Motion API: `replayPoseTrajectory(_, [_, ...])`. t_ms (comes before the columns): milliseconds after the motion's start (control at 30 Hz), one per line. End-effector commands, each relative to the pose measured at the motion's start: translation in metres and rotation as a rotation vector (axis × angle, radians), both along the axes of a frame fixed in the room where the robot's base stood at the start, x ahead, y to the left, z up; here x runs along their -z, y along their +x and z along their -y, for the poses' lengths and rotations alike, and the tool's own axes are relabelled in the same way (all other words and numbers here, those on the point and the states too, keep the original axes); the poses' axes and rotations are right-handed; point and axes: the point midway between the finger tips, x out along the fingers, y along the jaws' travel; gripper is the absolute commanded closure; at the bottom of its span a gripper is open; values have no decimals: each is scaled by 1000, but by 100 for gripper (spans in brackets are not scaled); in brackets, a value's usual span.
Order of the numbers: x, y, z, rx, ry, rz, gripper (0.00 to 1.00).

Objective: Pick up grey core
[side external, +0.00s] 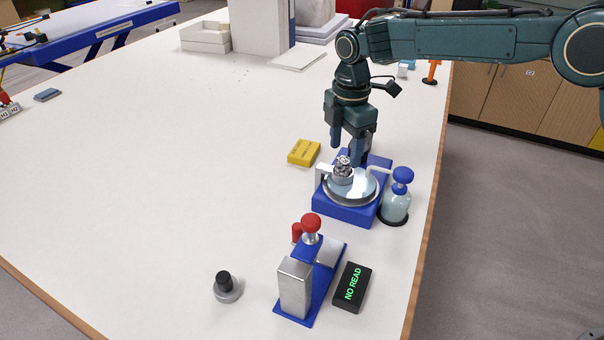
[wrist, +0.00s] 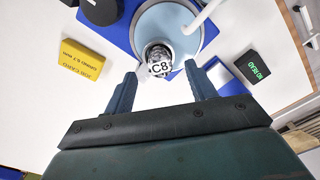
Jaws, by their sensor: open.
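A small speckled grey piece, which looks like the grey core (side external: 342,168), sits on the round pale plate (side external: 365,186) of a blue-based stand. In the wrist view the core (wrist: 158,53) shows a white label reading C8. My gripper (side external: 350,150) is just above and behind the core in the side view. In the wrist view my gripper (wrist: 160,80) is open, its two blue fingers apart with the core just beyond the gap between their tips. Nothing is held.
A blue-capped bottle (side external: 396,205) stands right of the stand. A yellow job card block (side external: 304,152) lies to its left. A blue press with a red knob (side external: 311,222), a NO READ display (side external: 351,287) and a black-knobbed grey disc (side external: 227,289) are in front.

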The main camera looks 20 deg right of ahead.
Motion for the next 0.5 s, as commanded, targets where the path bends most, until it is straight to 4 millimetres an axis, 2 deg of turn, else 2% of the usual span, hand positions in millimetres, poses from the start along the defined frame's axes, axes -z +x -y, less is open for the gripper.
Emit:
replayPoseTrajectory(200, [22,0,0,0,0,-1,44])
replayPoseTrajectory(500, [26,0,0,0,0,0,44])
